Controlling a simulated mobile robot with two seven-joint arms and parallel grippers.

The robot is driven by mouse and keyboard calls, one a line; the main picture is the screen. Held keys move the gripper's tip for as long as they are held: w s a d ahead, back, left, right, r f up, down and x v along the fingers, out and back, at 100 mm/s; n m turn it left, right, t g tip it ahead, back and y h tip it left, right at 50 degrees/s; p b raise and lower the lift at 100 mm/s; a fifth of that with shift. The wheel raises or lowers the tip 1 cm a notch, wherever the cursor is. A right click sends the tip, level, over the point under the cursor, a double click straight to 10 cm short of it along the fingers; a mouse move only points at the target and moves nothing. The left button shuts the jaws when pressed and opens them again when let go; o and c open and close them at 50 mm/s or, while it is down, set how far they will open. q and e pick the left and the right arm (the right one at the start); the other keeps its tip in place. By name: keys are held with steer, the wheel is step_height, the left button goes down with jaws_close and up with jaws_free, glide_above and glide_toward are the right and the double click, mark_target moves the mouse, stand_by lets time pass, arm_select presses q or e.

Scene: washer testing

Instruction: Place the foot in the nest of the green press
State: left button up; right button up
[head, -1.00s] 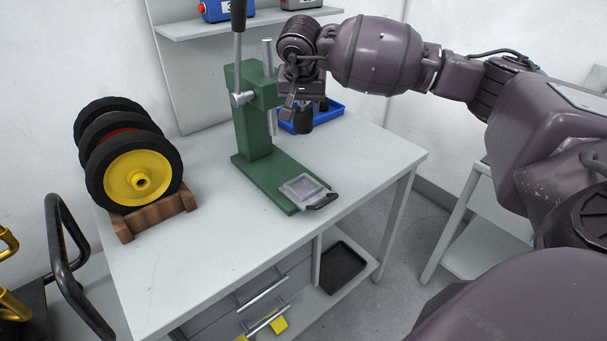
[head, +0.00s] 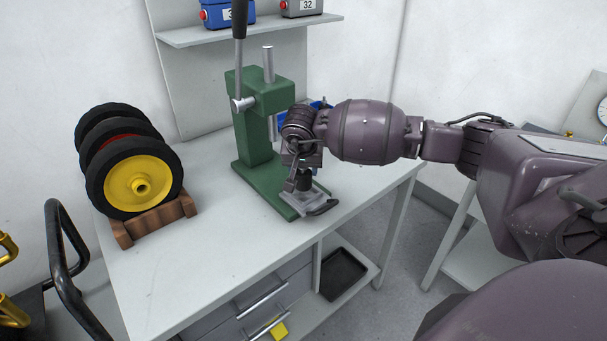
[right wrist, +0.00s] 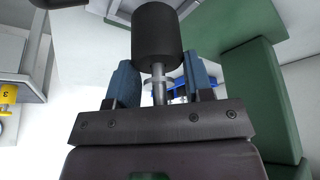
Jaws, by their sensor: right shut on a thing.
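The green press (head: 262,140) stands on the grey workbench, its base reaching toward the front. Its nest (head: 298,201), a grey square plate with a black handle, is at the front end of the base. My right gripper (head: 302,172) is over the nest, shut on the foot. The foot (right wrist: 157,38) is a black cylinder on a metal stem; the stem is between the blue fingers (right wrist: 160,88) in the right wrist view. In the head view the foot is just above or touching the nest; I cannot tell which. My left gripper is not in view.
Wheels with black tyres (head: 140,182) stand in a wooden rack (head: 158,220) at the left of the bench. A shelf (head: 250,30) with boxes is on the back panel. The front left of the bench is clear.

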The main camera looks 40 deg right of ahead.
steer(key=shift+f, duration=1.2)
steer(key=shift+f, duration=0.1)
steer(key=o, duration=1)
